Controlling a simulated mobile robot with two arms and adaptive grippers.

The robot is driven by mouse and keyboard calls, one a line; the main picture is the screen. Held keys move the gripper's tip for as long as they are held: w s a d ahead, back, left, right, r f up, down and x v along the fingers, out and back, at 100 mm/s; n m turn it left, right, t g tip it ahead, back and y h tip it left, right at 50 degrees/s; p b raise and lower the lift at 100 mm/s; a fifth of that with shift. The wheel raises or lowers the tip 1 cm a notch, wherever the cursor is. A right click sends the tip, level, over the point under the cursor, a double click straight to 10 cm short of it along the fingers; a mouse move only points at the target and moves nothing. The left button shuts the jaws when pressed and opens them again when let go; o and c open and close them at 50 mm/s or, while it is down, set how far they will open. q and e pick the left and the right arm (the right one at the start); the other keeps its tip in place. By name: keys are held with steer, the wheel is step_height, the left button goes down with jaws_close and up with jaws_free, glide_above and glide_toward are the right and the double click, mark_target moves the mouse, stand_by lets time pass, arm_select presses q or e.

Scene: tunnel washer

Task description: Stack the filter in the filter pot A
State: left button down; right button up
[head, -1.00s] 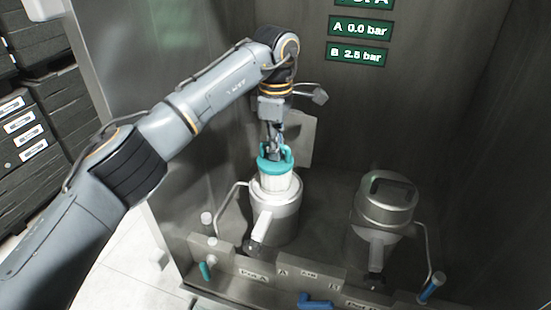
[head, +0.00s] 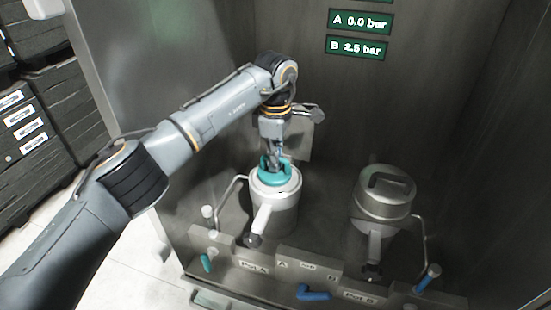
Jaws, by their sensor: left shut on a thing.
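The filter (head: 285,178) has a teal top with a raised handle. Its white body is now hidden inside filter pot A (head: 284,212), the open metal pot on the left, and only the teal top shows at the rim. My left gripper (head: 273,163) is above the pot, pointing down, shut on the filter's teal handle. The fingertips are small and partly hidden. The sign "Pot A" (head: 254,268) stands in front of this pot. My right gripper is not in view.
Pot B (head: 385,205) stands to the right with its lid on. Pipes and valve handles, teal (head: 206,263) and blue (head: 313,293), line the front ledge. The display (head: 360,22) reads A 0.0 bar and B 2.5 bar. Dark crates (head: 30,130) are at the left.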

arm_select(q)
steer(key=c, duration=1.4)
jaws_free()
steer(key=shift+c, duration=0.2)
steer(key=shift+s, duration=0.1)
steer(key=shift+r, duration=0.1)
steer(key=shift+r+p, duration=0.35)
steer(key=shift+p, duration=0.1)
steer(key=shift+r, duration=0.35)
step_height(320, 180, up, 3)
steer(key=shift+r+b, duration=0.1)
steer(key=shift+b, duration=1.15)
step_height(320, 180, up, 8)
steer(key=b, duration=0.1)
steer(key=shift+r+b, duration=0.2)
steer(key=shift+b, duration=0.1)
